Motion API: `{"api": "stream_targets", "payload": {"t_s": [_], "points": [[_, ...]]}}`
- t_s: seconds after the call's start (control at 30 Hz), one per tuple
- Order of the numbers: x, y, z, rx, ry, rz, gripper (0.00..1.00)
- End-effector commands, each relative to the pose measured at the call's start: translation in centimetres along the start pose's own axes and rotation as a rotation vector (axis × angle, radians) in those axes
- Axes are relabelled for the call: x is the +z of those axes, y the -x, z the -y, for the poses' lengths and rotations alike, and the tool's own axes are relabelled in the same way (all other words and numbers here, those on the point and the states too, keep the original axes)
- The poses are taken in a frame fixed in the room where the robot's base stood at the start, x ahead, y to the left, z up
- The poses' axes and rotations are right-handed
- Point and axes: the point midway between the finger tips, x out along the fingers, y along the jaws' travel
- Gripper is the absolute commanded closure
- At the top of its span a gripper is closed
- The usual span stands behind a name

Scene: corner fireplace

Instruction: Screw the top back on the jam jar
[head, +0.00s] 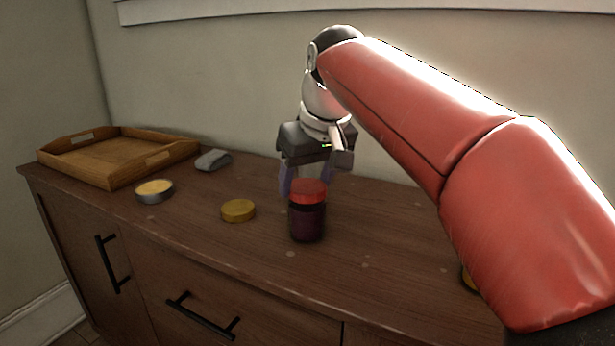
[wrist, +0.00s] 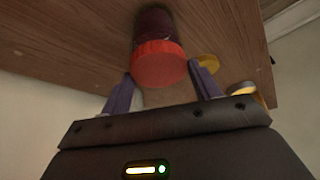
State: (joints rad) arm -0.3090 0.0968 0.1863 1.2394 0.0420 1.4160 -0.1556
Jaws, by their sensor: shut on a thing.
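The jam jar (head: 307,222) stands upright on the wooden cabinet top, with dark contents. The red top (head: 308,190) sits on its mouth and looks level; whether the thread is engaged cannot be seen. My gripper (head: 309,184) points down at the jar from behind, its purple fingers on either side of the red top. The wrist view shows the red top (wrist: 159,64) between the fingertips of my gripper (wrist: 165,80), with the dark jar (wrist: 155,24) beyond it. My gripper is shut on the red top; the exact finger contact is partly hidden.
A gold lid (head: 238,210) lies just left of the jar. Farther left are an open tin (head: 154,190), a grey rounded object (head: 213,159) and a wooden tray (head: 70,160). The wall stands behind the cabinet (head: 370,283).

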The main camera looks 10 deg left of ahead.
Motion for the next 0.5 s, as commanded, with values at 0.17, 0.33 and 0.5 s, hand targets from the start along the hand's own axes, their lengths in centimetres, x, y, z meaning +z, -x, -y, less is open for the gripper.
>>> {"api": "stream_targets", "payload": {"t_s": [0.17, 0.33, 0.5], "points": [[0.02, -0.04, 0.07, 0.013, -0.03, 0.004, 0.64], [0.02, 0.02, 0.1, 0.066, -0.158, 0.006, 0.64], [0.09, -0.14, 0.05, 0.097, -0.234, 0.006, 0.64]]}}
